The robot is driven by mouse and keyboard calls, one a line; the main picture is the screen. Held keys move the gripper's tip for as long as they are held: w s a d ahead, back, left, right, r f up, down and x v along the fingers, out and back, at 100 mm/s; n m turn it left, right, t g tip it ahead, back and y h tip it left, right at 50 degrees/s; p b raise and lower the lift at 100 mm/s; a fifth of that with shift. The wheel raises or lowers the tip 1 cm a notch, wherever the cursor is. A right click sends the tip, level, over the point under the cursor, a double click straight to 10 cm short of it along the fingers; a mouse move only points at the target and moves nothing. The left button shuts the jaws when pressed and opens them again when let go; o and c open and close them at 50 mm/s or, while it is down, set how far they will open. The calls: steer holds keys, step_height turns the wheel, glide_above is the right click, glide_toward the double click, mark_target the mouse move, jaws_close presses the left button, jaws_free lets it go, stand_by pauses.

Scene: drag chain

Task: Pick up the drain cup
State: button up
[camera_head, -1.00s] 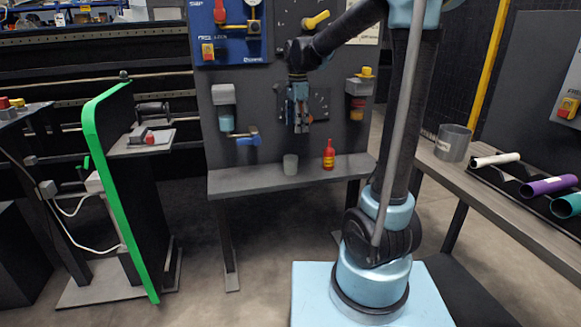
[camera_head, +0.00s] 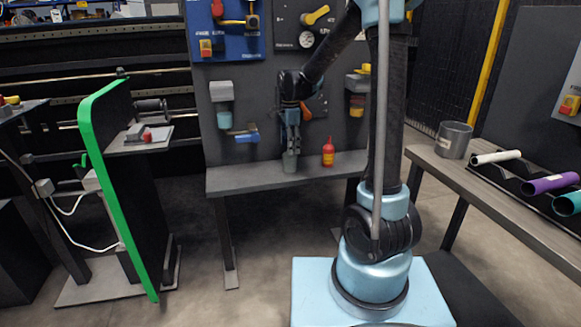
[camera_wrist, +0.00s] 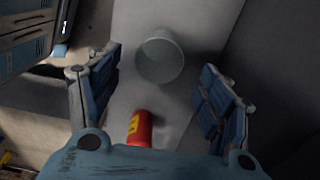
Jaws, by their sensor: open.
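The drain cup (camera_head: 289,163) is a small grey-green cup standing on the narrow shelf in the head view. In the wrist view the cup (camera_wrist: 160,57) shows near the top middle, beyond and between my fingers. My gripper (camera_head: 291,148) points down just above the cup, and its fingertips partly cover the cup's top in the head view. In the wrist view my gripper (camera_wrist: 158,72) has its two fingers spread wide with nothing between the pads. I cannot tell whether the fingertips reach below the rim.
A red bottle (camera_head: 328,153) stands on the shelf (camera_head: 240,178) just right of the cup. A panel (camera_head: 270,110) with mounted devices rises behind. A grey bucket (camera_head: 453,140) and coloured tubes lie on the right bench. The shelf's left part is clear.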

mark_target(290, 159)
steer(key=shift+f, duration=3.4)
steer(key=shift+s+a, duration=0.1)
steer(key=c, duration=1.1)
